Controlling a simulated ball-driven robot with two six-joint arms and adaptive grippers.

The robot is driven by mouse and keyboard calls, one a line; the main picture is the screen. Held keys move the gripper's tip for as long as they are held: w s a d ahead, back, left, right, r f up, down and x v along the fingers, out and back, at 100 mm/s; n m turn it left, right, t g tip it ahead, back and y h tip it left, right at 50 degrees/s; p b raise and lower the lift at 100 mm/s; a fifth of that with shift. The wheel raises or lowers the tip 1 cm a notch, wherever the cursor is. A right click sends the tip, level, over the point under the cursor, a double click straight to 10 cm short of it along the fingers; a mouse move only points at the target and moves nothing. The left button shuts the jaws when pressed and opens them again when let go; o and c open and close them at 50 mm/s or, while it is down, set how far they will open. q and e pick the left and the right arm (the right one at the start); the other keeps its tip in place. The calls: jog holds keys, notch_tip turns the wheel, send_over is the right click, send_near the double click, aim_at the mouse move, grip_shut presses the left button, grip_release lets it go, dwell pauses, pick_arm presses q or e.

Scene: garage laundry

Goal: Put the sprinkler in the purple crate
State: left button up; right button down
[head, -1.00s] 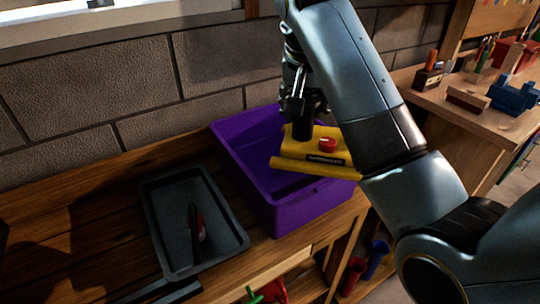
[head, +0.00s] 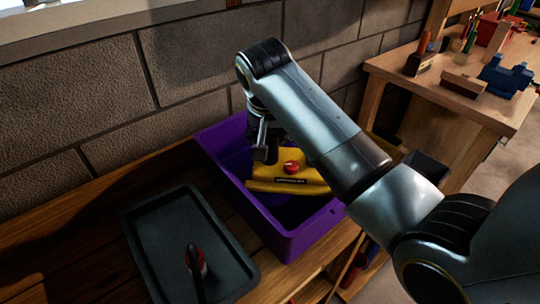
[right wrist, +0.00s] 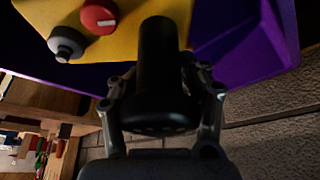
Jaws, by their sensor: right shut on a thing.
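The sprinkler is a yellow block (head: 312,178) with a red knob and a black post. It is within the opening of the purple crate (head: 290,243) in the head view, tilted; I cannot tell whether it touches the floor. My right gripper (head: 264,150) is shut on the black post. In the right wrist view, the post (right wrist: 158,65) stands between the fingers (right wrist: 160,100), with the yellow body, red knob and a grey knob above. The crate's purple wall (right wrist: 235,35) shows behind. My right forearm hides the crate's right side. My left gripper is not in view.
A block wall (head: 190,60) is behind. A second workbench (head: 440,90) with tools stands at right.

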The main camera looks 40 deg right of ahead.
aim_at(268, 133)
notch_tip(268, 133, down, 3)
notch_tip(268, 133, down, 2)
jog(key=shift+f, duration=0.5)
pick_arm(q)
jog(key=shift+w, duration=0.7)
pick_arm(e)
jog(key=shift+f, duration=0.1)
jog(key=c, duration=0.5)
grip_release()
jog(key=shift+c, duration=0.2)
jog(key=v, duration=1.2)
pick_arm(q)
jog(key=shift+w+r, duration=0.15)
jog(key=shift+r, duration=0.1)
